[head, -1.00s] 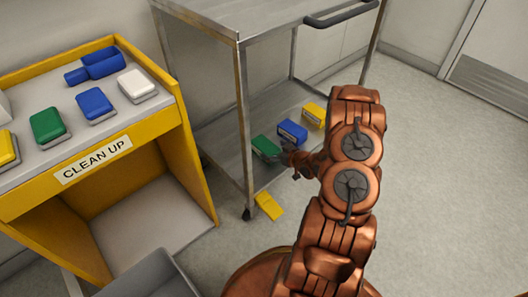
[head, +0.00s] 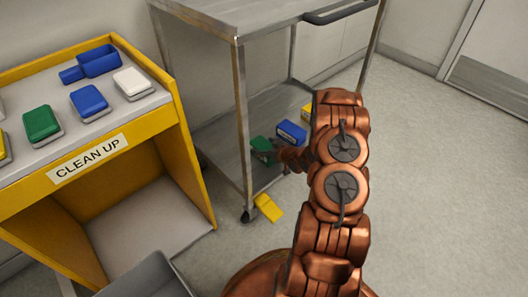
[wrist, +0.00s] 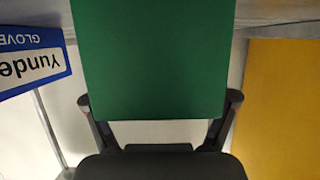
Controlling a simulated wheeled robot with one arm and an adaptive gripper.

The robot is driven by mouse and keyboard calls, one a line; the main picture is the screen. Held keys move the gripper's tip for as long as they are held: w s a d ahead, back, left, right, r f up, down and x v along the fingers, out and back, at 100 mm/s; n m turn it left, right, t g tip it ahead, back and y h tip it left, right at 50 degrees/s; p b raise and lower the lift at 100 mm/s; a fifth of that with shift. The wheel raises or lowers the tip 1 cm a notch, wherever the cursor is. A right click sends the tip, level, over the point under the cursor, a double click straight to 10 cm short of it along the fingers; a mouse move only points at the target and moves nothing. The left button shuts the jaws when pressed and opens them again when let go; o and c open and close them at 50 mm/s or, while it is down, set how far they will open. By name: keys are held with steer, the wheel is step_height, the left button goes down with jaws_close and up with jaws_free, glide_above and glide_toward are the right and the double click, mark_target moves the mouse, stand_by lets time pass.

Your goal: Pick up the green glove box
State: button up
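The green glove box (head: 262,150) sits on the lower shelf of the metal cart in the head view. In the wrist view the green box (wrist: 152,60) fills the upper middle as a plain green face, close to the camera. My gripper (wrist: 160,108) is spread wide, with one finger at each side of the box's near end. The fingertips are hidden by the box, and no firm grip shows. In the head view my gripper (head: 277,152) is at the right side of the green box, partly hidden by my arm.
A blue glove box (head: 291,132) stands close behind the green one, and a yellow box (head: 307,111) is partly hidden by my arm. A yellow piece (head: 268,207) lies at the cart's (head: 240,110) front leg. The yellow clean-up stand (head: 190,160) is on the left. Floor is clear at right.

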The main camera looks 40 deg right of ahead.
steer(key=c, duration=1)
steer(key=shift+r, duration=0.1)
